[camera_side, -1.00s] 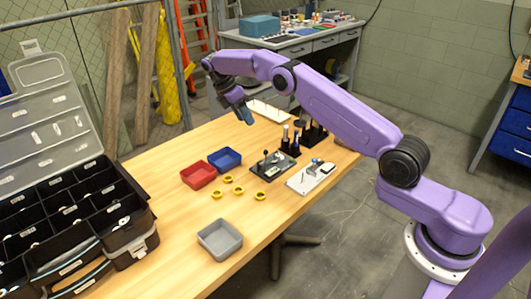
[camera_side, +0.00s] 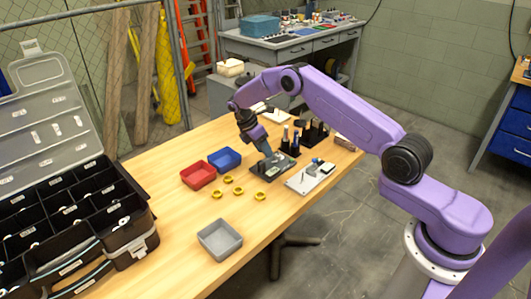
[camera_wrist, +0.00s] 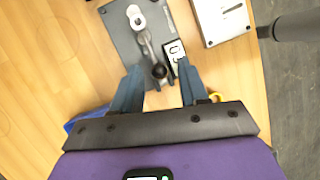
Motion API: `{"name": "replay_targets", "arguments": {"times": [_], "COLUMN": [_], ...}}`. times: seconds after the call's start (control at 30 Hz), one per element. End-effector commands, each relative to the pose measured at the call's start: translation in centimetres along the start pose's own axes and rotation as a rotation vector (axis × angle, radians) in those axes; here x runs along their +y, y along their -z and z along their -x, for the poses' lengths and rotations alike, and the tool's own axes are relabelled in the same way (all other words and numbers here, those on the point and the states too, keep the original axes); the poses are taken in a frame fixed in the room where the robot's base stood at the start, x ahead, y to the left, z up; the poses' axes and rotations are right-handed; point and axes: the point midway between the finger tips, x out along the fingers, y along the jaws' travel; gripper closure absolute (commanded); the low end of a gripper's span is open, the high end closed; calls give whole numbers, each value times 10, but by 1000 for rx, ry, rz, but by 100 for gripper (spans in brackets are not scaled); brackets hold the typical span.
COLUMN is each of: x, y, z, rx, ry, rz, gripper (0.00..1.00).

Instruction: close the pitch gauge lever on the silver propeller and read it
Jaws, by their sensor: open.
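The pitch gauge is a dark grey plate (camera_wrist: 122,38) with a lever (camera_wrist: 147,48) ending in a black ball knob (camera_wrist: 159,71), in the wrist view. A small black-and-white readout box (camera_wrist: 175,52) sits beside the lever; I cannot read it. A pale silvery piece (camera_wrist: 136,14) lies at the lever's far end; I cannot tell whether it is the silver propeller. My gripper (camera_wrist: 158,82) is open, with its two blue fingers on either side of the space just below the knob.
A white plate (camera_side: 302,183) stands right of the gauge, with dark upright holders (camera_side: 312,133) behind. Red (camera_side: 198,175) and blue (camera_side: 224,159) bins and several yellow rings (camera_side: 239,191) lie left. A grey bin (camera_side: 220,239) and black compartment case (camera_side: 75,215) are nearer.

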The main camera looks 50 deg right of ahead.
Motion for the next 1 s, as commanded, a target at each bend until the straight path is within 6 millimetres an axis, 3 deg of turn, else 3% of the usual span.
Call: {"name": "replay_targets", "arguments": {"times": [0.2,0.53,0.57,0.7,1.0], "x": [0,0,0,0,-1], "y": [0,0,0,0,4], "z": [-20,-23,-23,-22,-21], "rx": [1,0,0,0,-60], "ry": [0,-1,-1,-1,-7], "rz": [0,-1,-1,0,-10], "gripper": [56,56,60,100,100]}}
